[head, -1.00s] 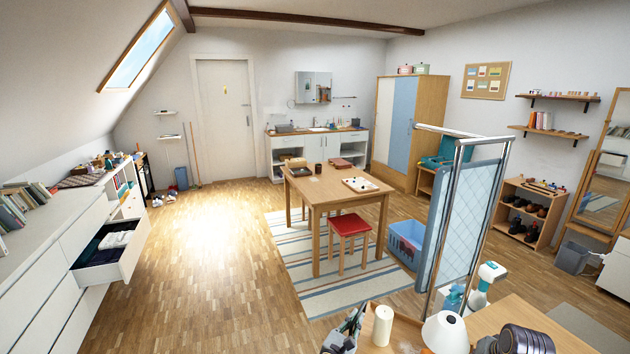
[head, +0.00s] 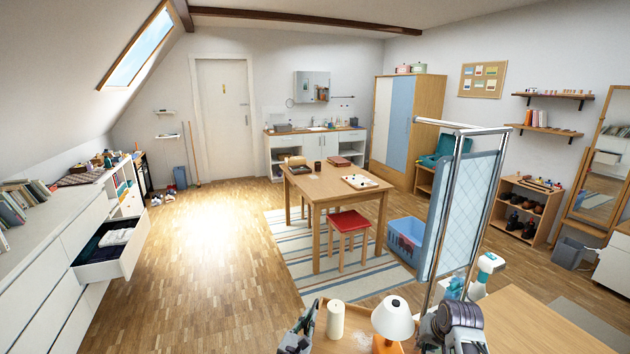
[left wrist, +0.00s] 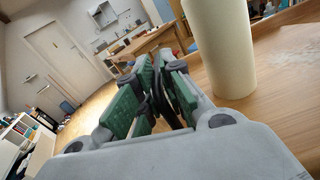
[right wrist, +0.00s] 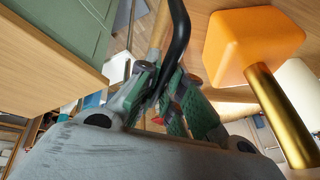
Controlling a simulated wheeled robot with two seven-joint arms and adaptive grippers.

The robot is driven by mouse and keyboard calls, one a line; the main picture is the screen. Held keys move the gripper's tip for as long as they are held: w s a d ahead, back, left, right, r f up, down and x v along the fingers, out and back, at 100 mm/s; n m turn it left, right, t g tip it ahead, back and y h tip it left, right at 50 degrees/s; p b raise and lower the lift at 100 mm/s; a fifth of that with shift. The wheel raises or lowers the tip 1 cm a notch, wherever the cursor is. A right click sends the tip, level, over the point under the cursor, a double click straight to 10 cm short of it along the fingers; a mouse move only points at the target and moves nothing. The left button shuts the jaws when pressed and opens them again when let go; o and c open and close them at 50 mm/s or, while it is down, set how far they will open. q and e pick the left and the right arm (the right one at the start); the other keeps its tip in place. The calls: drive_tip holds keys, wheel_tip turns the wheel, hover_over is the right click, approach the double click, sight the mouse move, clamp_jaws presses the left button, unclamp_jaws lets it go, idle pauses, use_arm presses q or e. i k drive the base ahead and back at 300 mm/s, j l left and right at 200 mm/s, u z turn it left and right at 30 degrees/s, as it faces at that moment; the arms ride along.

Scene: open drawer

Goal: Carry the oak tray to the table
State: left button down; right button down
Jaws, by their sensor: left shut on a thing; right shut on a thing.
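The oak tray (head: 340,347) is at the bottom of the head view, partly cut off. It carries a cream candle (head: 335,320) and a lamp with a white shade (head: 393,318) and orange base. My left gripper (head: 303,328) is at the tray's left end, shut on a black handle (left wrist: 157,85) beside the candle. My right gripper (head: 428,328) is at the right end, shut on another black handle (right wrist: 178,45), near the lamp's orange base (right wrist: 250,42). The wooden table (head: 325,194) stands mid-room, well ahead of the tray.
A red-topped stool (head: 348,224) stands at the table's front. A blue screen with a metal frame (head: 465,215) and a blue crate (head: 405,238) are to its right. An open drawer (head: 122,255) juts out at left. A wooden surface (head: 540,325) lies at lower right. The floor left of the rug is clear.

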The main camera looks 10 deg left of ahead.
sight(320, 184)
drive_tip(key=i+j+u, duration=0.2)
drive_tip(key=i+u, duration=0.15)
drive_tip(key=i, duration=1.2)
drive_tip(key=i+l+u, duration=0.1)
drive_tip(key=i, duration=1.25)
